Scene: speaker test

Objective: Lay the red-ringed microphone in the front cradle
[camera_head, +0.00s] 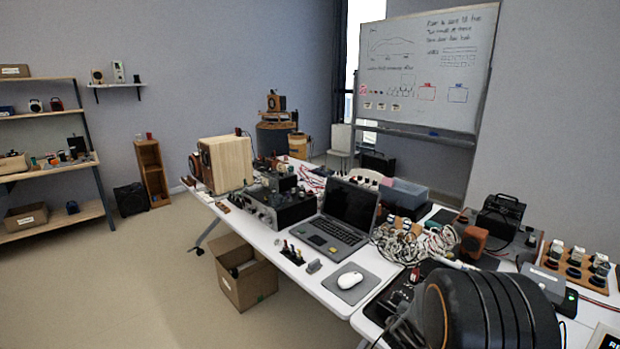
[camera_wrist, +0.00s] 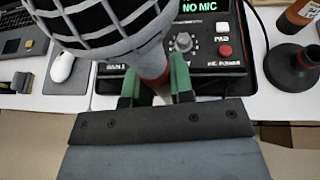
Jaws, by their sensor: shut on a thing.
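In the wrist view, my gripper (camera_wrist: 155,88) is shut on the red-ringed microphone (camera_wrist: 152,78), with a green-padded finger on either side of it. The microphone's grey mesh head (camera_wrist: 95,22) fills the upper left, and its red ring shows just above the fingers. It is held over or in front of a black device (camera_wrist: 215,60) with knobs, a red button and a green "NO MIC" display. I cannot make out the front cradle in either view. My gripper and the held microphone cannot be made out in the head view.
A white mouse (camera_head: 350,279) and a laptop (camera_head: 345,217) lie left of the device. Tangled cables (camera_head: 415,242) lie behind. A wooden rack (camera_head: 577,268) with several dark-based items stands at the right. A black round-based object (camera_wrist: 292,70) stands close right in the wrist view.

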